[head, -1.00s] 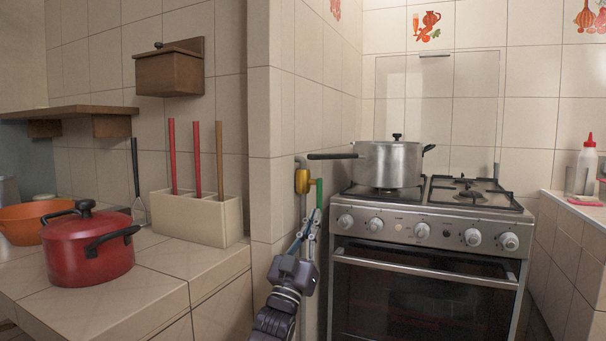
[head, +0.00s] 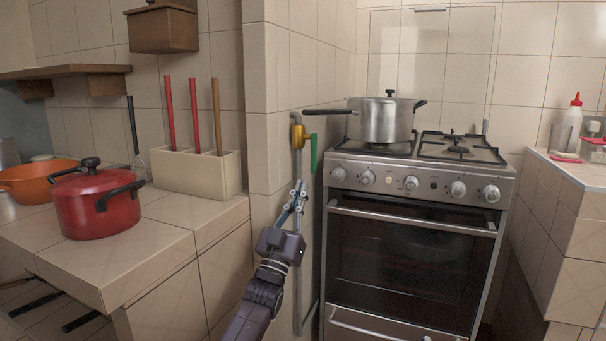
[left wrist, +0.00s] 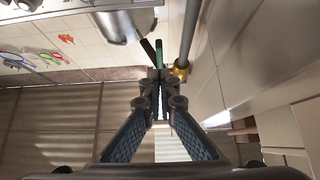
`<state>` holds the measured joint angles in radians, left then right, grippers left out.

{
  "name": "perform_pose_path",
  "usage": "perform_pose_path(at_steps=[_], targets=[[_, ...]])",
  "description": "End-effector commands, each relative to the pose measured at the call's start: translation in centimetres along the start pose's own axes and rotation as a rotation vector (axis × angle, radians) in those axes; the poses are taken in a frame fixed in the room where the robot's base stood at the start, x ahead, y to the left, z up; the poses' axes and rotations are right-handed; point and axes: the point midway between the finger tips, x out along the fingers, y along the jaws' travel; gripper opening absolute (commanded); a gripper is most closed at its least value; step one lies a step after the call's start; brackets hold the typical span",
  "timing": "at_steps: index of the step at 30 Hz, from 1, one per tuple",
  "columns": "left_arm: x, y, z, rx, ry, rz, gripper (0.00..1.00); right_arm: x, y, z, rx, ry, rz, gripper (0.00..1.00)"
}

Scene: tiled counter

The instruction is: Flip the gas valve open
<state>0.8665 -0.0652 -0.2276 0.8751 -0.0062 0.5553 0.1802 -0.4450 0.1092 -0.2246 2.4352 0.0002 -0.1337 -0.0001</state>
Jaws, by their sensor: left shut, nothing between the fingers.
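The gas valve (head: 297,136) is a yellow body on a vertical grey pipe on the side wall, left of the stove. Its green handle (head: 313,153) hangs down, roughly along the pipe. In the left wrist view the yellow body (left wrist: 181,68) and the green handle (left wrist: 159,52) show just past the fingertips. My left gripper (head: 298,188) points up, below the handle and in front of the pipe. It is shut and empty; its fingertips (left wrist: 160,76) meet in the wrist view. I see a gap between it and the handle in the head view. My right gripper is not in view.
A steel pot (head: 381,121) stands on the gas stove (head: 408,180), its long handle reaching left above the valve. The tiled wall is close behind the pipe. A red pot (head: 97,207) and a utensil holder (head: 197,174) stand on the left counter (head: 125,250).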

Motion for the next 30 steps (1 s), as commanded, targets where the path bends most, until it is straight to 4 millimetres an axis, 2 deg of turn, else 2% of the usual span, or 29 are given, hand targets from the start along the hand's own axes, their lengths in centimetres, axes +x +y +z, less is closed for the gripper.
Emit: perform_pose_path(at_steps=[3, 9, 25, 28, 30], targets=[[-2.2, 0.0, 1.8, -0.001, -0.006, -0.001, 0.0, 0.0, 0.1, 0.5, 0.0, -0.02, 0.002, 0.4], [-4.4, 0.0, 3.5, -0.001, -0.002, 0.0, 0.0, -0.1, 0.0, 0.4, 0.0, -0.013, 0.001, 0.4], [-5.4, 0.1, 4.0, 0.0, -0.003, 0.0, 0.0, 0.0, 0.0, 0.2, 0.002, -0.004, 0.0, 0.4], [-6.7, 0.1, 4.4, 0.001, -0.019, -0.006, 0.0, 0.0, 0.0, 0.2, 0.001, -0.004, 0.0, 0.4], [-8.5, 0.2, 4.7, 0.003, -0.041, -0.013, 0.0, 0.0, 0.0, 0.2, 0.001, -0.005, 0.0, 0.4]])
